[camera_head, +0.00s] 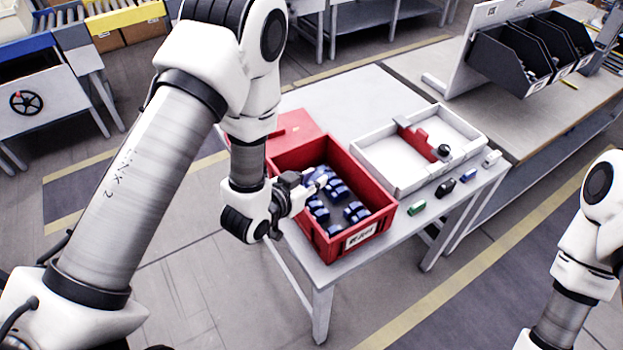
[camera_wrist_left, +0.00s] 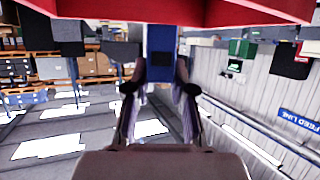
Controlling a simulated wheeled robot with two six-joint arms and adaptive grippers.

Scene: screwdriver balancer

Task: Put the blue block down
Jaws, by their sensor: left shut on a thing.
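My left gripper (camera_head: 305,187) reaches in from the left over the red crate (camera_head: 375,222). In the left wrist view the left gripper (camera_wrist_left: 160,88) is shut on a blue block (camera_wrist_left: 161,55), which sits upright between the fingers. The crate's red wall (camera_wrist_left: 190,10) crosses the top of that view. Several other blue blocks (camera_head: 355,212) lie inside the crate. In the head view the held block is hard to tell apart from these, and I cannot tell whether it touches anything. My right arm shows at the right edge, but its gripper is out of view.
A white tray (camera_head: 385,173) with a red fixture (camera_head: 420,143) stands right of the crate on the table. A green block (camera_head: 416,208), a black one (camera_head: 445,187), a blue one (camera_head: 468,175) and a white one (camera_head: 491,158) line the table's front edge.

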